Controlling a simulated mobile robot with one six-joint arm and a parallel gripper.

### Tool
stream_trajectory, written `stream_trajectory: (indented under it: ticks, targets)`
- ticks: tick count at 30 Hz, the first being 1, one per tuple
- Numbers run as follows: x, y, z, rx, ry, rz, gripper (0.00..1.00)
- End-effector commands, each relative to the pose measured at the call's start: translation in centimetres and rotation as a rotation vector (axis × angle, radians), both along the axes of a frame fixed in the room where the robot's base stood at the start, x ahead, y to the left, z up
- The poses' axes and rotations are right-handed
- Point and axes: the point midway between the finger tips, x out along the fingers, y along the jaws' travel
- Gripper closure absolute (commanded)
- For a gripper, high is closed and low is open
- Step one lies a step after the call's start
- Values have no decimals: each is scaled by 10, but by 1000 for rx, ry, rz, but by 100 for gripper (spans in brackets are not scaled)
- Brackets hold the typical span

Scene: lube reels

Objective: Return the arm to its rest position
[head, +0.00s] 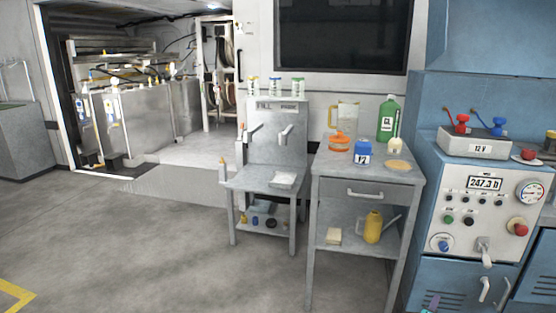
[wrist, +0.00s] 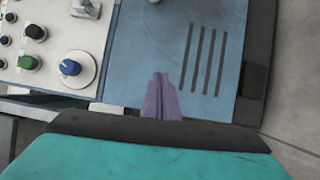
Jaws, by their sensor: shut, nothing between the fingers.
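My gripper shows in the wrist view as two purple fingers (wrist: 160,97) pressed together, with nothing between them. They point toward a blue cabinet door with dark vent slots (wrist: 205,62); I cannot tell the gap between them. The teal and black body of the hand fills the bottom of that view. In the head view only a small purple and teal bit of my gripper (head: 432,303) shows at the bottom edge, in front of the blue cabinet (head: 455,278). The rest of my arm is hidden.
The control panel (head: 462,223) with knobs and gauge is above the cabinet door; its blue knob (wrist: 70,67) is left of my fingers. A grey cart (head: 328,235) with jug, bottle and yellow oil can (head: 373,228) stands left. Open floor (head: 150,260) lies further left.

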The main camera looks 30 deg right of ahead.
Motion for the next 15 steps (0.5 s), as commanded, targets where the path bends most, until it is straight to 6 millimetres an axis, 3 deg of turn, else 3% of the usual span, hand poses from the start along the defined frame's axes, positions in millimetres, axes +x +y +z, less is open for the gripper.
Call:
stream_trajectory:
  ticks: [3, 15]
  targets:
    - [48, 26, 14, 8, 4, 67, 100]
    - [178, 137, 42, 36, 26, 279, 100]
